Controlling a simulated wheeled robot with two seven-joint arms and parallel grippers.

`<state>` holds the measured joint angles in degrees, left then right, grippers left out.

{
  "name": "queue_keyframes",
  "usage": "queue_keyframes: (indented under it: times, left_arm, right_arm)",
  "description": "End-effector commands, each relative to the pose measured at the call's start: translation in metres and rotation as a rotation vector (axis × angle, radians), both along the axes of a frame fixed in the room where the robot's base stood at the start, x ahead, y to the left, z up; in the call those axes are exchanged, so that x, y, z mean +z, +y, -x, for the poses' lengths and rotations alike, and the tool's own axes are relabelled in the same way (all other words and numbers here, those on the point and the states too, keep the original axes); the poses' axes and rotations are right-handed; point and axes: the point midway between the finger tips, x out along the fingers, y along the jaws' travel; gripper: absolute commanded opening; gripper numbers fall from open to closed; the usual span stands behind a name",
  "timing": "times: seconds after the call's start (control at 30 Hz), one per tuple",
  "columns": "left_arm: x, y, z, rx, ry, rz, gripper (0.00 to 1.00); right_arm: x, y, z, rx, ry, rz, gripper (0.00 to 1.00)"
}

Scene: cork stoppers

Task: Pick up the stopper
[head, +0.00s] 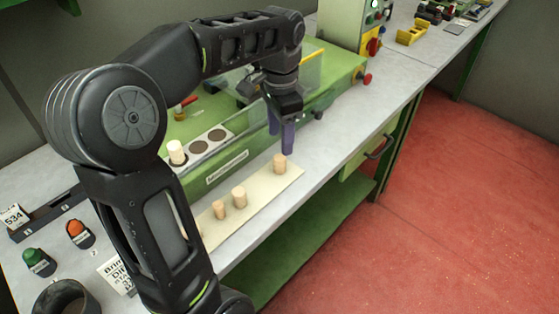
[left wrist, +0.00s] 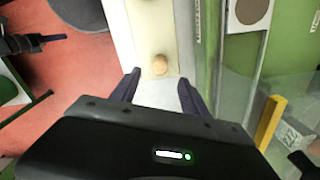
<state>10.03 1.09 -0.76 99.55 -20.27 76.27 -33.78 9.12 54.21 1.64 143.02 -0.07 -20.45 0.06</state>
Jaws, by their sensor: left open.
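Several light cork stoppers stand upright on a pale board (head: 262,187) along the bench's front. The farthest stopper (head: 280,163) is just below my left gripper (head: 281,142), whose purple fingers point down and are open and empty. The middle stopper (head: 239,197) and a nearer stopper (head: 219,210) stand closer to me. In the left wrist view a stopper (left wrist: 160,65) shows just ahead of the gap between the open fingertips (left wrist: 158,78), apart from them. A dark gripper part with a purple finger, seemingly my right gripper (left wrist: 45,40), shows at the left edge there.
A green fixture (head: 225,160) with a row of round holes stands behind the board; a pale stopper (head: 176,152) sits in one. A clear guard (head: 310,70) rises near my left gripper. A control box (head: 355,25) stands farther back. The red floor (head: 430,200) is clear.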

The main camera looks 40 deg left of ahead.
Motion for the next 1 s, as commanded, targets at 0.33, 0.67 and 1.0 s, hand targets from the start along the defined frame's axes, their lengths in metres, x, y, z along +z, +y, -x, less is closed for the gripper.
queue_keyframes:
  times: [0.33,0.67,1.0]
  left_arm:
    - [-0.026,0.0,0.0,0.001,0.001,0.0,0.53]
    - [-0.033,0.0,0.001,0.001,0.004,0.0,0.53]
    - [-0.076,-0.001,0.002,0.0,0.002,0.0,0.53]
  right_arm:
    - [0.0,0.0,0.0,0.001,-0.001,0.0,0.36]
    - [0.001,0.0,-0.001,0.001,-0.001,0.0,0.36]
    - [0.004,0.0,0.0,0.001,-0.001,0.0,0.36]
